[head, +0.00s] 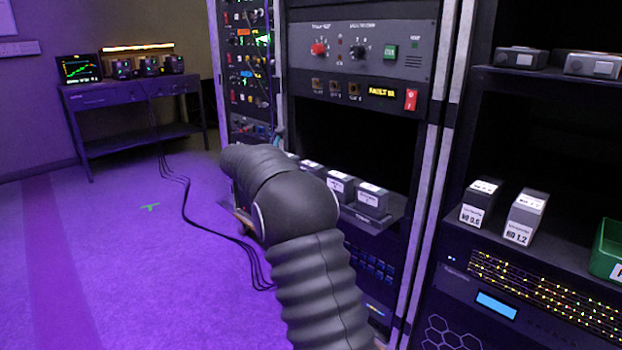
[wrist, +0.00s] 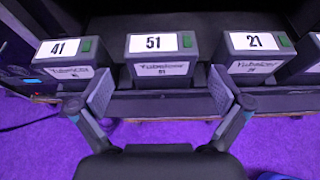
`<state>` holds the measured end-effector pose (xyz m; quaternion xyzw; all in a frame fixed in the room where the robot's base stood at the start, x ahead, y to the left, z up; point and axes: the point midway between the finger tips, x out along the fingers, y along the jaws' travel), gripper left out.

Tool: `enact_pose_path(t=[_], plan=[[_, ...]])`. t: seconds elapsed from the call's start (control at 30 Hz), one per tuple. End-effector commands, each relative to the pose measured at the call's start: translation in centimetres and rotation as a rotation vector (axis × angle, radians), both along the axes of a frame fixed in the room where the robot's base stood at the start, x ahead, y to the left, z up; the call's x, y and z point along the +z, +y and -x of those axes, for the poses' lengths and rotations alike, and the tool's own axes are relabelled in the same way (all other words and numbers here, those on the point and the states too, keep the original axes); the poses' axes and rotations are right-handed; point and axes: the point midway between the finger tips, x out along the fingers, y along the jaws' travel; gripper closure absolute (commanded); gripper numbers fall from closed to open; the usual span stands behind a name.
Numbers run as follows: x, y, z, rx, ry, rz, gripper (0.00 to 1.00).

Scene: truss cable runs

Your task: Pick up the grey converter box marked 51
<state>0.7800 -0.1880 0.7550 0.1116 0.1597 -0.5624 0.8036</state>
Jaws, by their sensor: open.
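The grey converter box marked 51 (wrist: 146,56) stands on a dark shelf in the middle of the wrist view. It has white labels on its top and front and a green patch on top. My gripper (wrist: 161,90) is open, with one finger near each lower side of this box. I cannot tell whether the fingers touch it. In the head view my arm hides the gripper, and the box numbers there are too small to read.
Box 41 (wrist: 64,62) stands left of box 51 and box 21 (wrist: 256,52) right of it, with narrow gaps between. The head view shows the row's shelf (head: 384,218), a rack post (head: 430,180) and black cables (head: 205,228) on the purple floor.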

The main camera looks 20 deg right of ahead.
Motion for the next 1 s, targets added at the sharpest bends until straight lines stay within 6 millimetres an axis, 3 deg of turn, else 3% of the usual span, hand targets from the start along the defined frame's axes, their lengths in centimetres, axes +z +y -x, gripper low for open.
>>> enact_pose_path(t=[0.33,0.63,0.9,1.0], plan=[[-1.6,-3.9,-1.1,-0.003,0.001,-0.001,0.00],[-1.8,-4.4,-1.4,-0.001,0.000,-0.001,0.00],[-1.8,-4.4,-1.4,-0.001,0.000,-0.001,0.66],[-1.7,-4.4,-1.4,-0.001,-0.001,0.000,0.67]])
